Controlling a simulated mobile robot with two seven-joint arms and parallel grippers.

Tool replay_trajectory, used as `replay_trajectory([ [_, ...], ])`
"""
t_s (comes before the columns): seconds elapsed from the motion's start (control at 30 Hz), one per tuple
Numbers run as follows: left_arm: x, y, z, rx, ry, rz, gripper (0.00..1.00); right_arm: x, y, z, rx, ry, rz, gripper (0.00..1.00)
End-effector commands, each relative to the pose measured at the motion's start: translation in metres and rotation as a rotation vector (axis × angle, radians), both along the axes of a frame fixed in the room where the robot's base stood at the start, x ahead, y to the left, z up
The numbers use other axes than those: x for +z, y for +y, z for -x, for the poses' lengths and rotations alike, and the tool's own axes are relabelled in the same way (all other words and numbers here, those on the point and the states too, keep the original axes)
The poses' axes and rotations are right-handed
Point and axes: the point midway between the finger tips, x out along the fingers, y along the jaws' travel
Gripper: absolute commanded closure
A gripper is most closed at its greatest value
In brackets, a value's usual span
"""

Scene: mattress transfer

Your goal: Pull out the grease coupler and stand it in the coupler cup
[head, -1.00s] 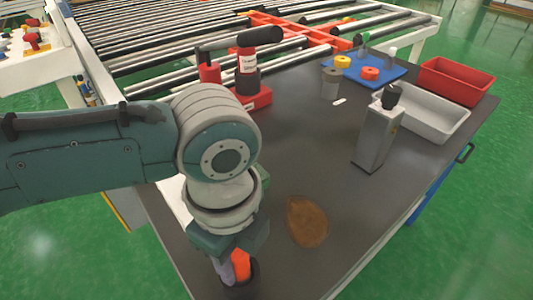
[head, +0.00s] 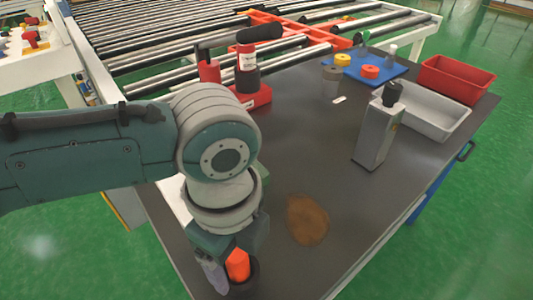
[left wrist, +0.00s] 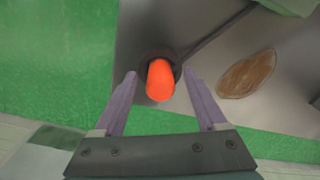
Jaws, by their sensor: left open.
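An orange-red piece (head: 238,264), which looks like the grease coupler, stands in a dark round cup (head: 248,286) at the near left corner of the dark table. In the left wrist view the orange piece (left wrist: 160,82) rises from the dark cup (left wrist: 162,56). My left gripper (left wrist: 159,74) is open, with one finger on each side of the orange piece and a visible gap to both. In the head view one finger shows left of it; the other is hidden. My right gripper is not in view.
A brown stain (head: 307,220) lies on the table right of my gripper. A grey metal box with a black top (head: 376,135) stands farther right. A red-based device with a black handle (head: 250,92), a blue mat (head: 390,68), and red (head: 455,80) and white (head: 425,112) bins are farther back.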

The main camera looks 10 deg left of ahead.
Motion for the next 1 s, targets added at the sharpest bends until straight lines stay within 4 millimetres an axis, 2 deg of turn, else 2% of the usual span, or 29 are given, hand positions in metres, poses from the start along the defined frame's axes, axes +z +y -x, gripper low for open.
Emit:
replay_trajectory([
  [0.3, 0.062, 0.000, -0.001, -0.002, -0.005, 0.001, 0.26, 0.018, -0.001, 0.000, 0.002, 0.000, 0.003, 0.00],
  [0.5, 0.090, 0.000, -0.001, -0.001, -0.002, 0.001, 0.26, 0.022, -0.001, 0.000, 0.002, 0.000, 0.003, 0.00],
  [0.63, 0.096, 0.000, 0.000, 0.001, -0.001, 0.000, 0.26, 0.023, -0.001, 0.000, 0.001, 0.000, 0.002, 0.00],
  [1.0, 0.096, 0.000, 0.000, 0.000, -0.001, 0.000, 0.26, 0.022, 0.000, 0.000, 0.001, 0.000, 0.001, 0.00],
])
